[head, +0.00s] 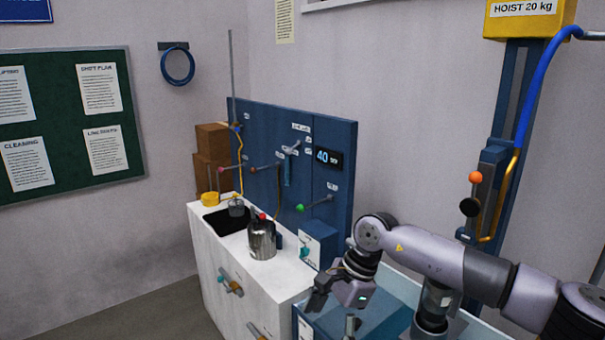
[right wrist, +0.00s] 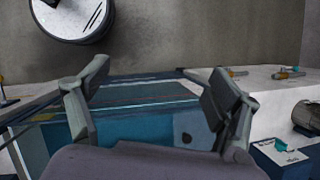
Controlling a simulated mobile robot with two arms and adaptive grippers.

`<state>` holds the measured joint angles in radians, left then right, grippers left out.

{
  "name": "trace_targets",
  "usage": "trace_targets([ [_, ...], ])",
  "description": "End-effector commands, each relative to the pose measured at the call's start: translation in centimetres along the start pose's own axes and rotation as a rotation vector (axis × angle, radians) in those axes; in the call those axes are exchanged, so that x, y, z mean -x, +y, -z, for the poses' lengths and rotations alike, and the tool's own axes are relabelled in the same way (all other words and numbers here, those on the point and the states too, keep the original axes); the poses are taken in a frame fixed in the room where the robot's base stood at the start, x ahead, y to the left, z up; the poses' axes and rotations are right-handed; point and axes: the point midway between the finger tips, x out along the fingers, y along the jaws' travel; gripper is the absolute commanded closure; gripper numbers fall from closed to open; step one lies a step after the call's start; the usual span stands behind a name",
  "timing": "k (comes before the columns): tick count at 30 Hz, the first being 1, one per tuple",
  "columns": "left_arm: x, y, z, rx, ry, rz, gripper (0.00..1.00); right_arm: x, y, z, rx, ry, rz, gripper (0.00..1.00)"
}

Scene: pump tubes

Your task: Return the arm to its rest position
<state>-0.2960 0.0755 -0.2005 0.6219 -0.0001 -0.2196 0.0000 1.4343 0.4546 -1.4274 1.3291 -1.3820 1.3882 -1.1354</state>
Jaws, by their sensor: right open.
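My right arm (head: 430,255) comes in from the right and reaches left in the head view. My right gripper (head: 322,294) hangs near the front right end of the white cabinet (head: 225,280), above or beside a blue box (head: 375,318). In the right wrist view my right gripper (right wrist: 155,85) has its two fingers spread wide, with nothing between them. Behind the fingers lies a blue, glassy-looking surface (right wrist: 140,133). My left gripper is not in view.
A metal pot (head: 262,242) and a small blue-white box (head: 316,246) stand on the cabinet. A blue panel (head: 338,215) with coloured-knob levers rises behind. A blue hoist column (head: 495,165) stands behind my arm. Floor (head: 160,312) is clear at left.

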Motion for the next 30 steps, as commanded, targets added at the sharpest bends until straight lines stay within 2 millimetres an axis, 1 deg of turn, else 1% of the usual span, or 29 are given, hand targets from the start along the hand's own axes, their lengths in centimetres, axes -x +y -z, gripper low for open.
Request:
trace_targets([
  [1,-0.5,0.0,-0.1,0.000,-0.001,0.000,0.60,-2.0,-0.2,-0.9,-0.059,-0.086,0.002,0.16],
  [5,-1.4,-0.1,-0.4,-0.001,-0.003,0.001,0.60,-6.0,-1.4,-3.9,-0.278,-0.358,0.017,0.16],
  [7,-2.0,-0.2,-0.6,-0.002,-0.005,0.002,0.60,-8.2,-2.6,-5.3,-0.460,-0.546,0.018,0.16],
  [8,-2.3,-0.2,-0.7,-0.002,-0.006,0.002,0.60,-9.1,-3.2,-5.6,-0.550,-0.630,0.016,0.16],
  [9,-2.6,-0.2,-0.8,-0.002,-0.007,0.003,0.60,-10.2,-4.0,-5.7,-0.678,-0.741,0.013,0.16],
  [11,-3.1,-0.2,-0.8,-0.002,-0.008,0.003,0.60,-11.8,-5.2,-5.2,-0.883,-0.899,0.003,0.16],
  [12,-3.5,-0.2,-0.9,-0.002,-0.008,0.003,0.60,-13.0,-5.9,-4.2,-1.027,-0.999,-0.006,0.16],
  [14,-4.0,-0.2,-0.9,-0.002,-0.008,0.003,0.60,-15.1,-6.8,-2.0,-1.255,-1.141,-0.022,0.16],
  [15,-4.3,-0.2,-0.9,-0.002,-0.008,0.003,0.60,-16.8,-7.0,-0.1,-1.415,-1.229,-0.034,0.16],
  [17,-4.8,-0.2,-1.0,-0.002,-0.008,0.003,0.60,-19.7,-6.8,3.4,-1.661,-1.349,-0.051,0.16],
  [18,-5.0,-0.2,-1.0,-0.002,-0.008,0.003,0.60,-21.6,-6.4,5.7,-1.812,-1.416,-0.059,0.16],
  [20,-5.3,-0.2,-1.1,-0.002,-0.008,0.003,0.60,-24.4,-5.3,8.9,-2.012,-1.493,-0.067,0.16],
  [21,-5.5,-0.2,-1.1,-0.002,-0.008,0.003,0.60,-26.2,-4.4,10.9,-2.133,-1.536,-0.070,0.16],
  [23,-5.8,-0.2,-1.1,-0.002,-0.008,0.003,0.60,-28.9,-2.6,13.6,-2.303,-1.586,-0.073,0.16],
  [24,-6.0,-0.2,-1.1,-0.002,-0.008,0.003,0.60,-30.7,-1.3,15.3,-2.408,-1.614,-0.071,0.16],
  [26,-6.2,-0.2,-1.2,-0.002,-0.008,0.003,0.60,-33.4,1.0,17.6,-2.564,-1.647,-0.066,0.16],
  [27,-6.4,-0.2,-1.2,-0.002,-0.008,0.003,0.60,-35.2,2.6,19.0,2.662,1.665,0.061,0.16],
  [29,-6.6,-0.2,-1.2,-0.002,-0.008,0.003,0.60,-37.9,5.3,21.0,2.572,1.545,0.045,0.16],
  [30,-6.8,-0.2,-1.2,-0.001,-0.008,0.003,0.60,-39.6,7.3,22.3,2.510,1.466,0.033,0.16],
])
